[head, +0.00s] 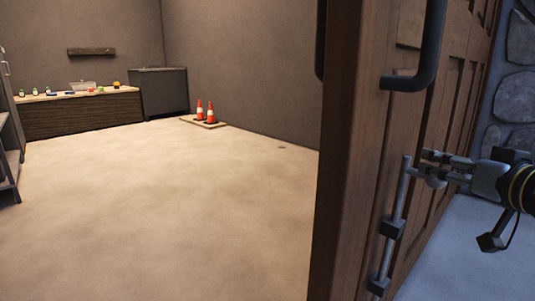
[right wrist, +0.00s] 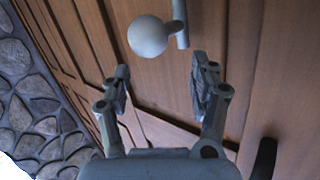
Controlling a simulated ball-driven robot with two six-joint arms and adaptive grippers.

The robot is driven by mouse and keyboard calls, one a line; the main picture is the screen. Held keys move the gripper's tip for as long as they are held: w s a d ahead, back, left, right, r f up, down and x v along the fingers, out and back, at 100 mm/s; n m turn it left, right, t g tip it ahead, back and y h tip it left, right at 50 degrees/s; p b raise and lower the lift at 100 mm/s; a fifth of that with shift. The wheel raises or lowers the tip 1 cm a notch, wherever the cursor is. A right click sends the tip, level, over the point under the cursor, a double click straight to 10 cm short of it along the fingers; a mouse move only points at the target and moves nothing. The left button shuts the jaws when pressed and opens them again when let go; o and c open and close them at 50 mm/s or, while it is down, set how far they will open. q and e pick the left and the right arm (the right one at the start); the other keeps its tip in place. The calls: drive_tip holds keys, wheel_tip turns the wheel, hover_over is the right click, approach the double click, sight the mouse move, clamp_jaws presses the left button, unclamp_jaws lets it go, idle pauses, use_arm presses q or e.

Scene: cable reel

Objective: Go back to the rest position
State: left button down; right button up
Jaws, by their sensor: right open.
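My right gripper (head: 435,164) comes in from the right edge in the head view, close to the outer face of a brown wooden door (head: 345,160). In the right wrist view its two fingers (right wrist: 160,88) stand apart with nothing between them. A grey metal bolt (head: 397,215) with a rod is mounted on the door. Its pale round knob (right wrist: 150,36) lies just beyond the fingertips in the wrist view, not gripped. A dark pull handle (head: 425,65) sits higher on the door. My left gripper is not in view.
The door stands open beside a room with a clear sandy floor (head: 160,200). Two orange-white cones (head: 204,111) stand by the far wall. A low counter (head: 80,115) with small items and a dark cabinet (head: 164,92) are at the back. A stone wall (head: 518,65) is at right.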

drive_tip(key=s+a+f+g+h, duration=0.2)
drive_tip(key=s+f+g, duration=0.2)
drive_tip(key=s+f, duration=0.6)
drive_tip(key=s+a+f+n+g, duration=0.1)
drive_tip(key=s+a+f+g, duration=0.2)
drive_tip(key=s, duration=0.5)
drive_tip(key=s+a+f+g, duration=0.1)
drive_tip(key=s+f+g, duration=0.3)
drive_tip(key=s, duration=0.4)
drive_tip(key=s+a+f+n+g, duration=0.1)
drive_tip(key=s+a+f+g, duration=0.25)
drive_tip(key=s, duration=0.55)
drive_tip(key=s+d+f+g, duration=0.15)
drive_tip(key=s+f, duration=0.25)
drive_tip(key=f, duration=0.9)
drive_tip(key=s+d+f, duration=0.3)
drive_tip(key=f, duration=1.1)
use_arm(q)
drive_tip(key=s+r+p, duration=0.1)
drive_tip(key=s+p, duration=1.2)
drive_tip(key=p, duration=0.1)
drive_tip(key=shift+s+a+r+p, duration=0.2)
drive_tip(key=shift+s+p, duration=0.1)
drive_tip(key=shift+p, duration=0.05)
use_arm(e)
drive_tip(key=s+r, duration=0.2)
drive_tip(key=s, duration=1.1)
drive_tip(key=shift+s+r, duration=0.15)
